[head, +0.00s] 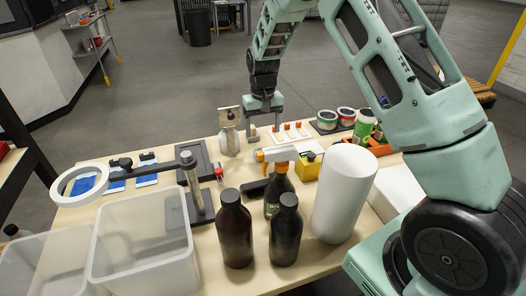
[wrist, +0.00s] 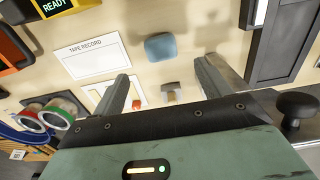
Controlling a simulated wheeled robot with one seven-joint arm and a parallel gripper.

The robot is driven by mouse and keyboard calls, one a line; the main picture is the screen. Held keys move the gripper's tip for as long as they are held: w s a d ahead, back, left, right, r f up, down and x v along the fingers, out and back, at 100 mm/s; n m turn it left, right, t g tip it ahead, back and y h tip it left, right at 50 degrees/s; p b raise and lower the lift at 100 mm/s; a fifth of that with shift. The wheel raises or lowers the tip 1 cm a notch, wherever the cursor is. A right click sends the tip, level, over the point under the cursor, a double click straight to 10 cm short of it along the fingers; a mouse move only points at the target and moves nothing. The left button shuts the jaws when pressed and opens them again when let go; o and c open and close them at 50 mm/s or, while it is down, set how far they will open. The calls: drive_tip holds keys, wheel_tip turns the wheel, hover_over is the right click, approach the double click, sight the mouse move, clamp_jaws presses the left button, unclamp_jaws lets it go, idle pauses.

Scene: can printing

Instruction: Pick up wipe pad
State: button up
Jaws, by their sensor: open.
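A small blue-grey rounded pad (wrist: 160,46), which looks like the wipe pad, lies flat on the pale tabletop in the wrist view. I cannot pick it out in the head view. My gripper (wrist: 163,70) is open and empty, pointing down at the table. The pad shows just beyond the fingertips, between their lines and apart from them. In the head view my gripper (head: 264,127) hangs over the far part of the table, and its fingertips are hard to make out.
A "TAPE RECORD" card (wrist: 92,52) lies left of the pad. Tape rolls (head: 346,114), dark bottles (head: 235,229), a white roll (head: 343,192) and a clear bin (head: 143,256) crowd the table.

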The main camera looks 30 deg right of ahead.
wheel_tip(320, 180, down, 4)
drive_tip(key=shift+a+f+p, duration=0.1)
drive_tip(key=shift+f+p, duration=0.05)
drive_tip(key=shift+p, duration=0.35)
drive_tip(key=shift+f+p, duration=1.3)
drive_tip(key=shift+f, duration=1.35)
drive_tip(key=c, duration=1)
